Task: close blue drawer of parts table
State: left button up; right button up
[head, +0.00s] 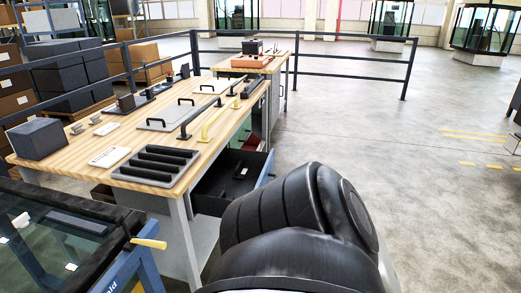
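The parts table (75,159) has a light wooden top and grey legs, and stands at the left of the head view. Under it, on its right side, a dark blue drawer (266,168) is pulled out into the aisle. Its dark inside shows, with one or two small dark parts in it. A table leg and the black arm part in the foreground hide some of the drawer's near end. Neither of my grippers is in view, so I cannot see where they are relative to the drawer.
A large black rounded part, probably my own arm, fills the bottom middle. A blue-framed stand with glass (65,245) is at bottom left. A dark grey block (37,139) and a ribbed tray (157,166) lie on the table. The floor to the right is clear.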

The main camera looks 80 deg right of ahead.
aim_at(204, 199)
jog(key=z, duration=3.3)
jog(key=k, duration=0.9)
jog(key=z, duration=1.3)
jog(key=i, duration=0.55)
jog(key=u, duration=1.4)
jog(key=i, duration=1.4)
jog(key=u, duration=1.75)
jog(key=i, duration=0.6)
jog(key=z, duration=0.05)
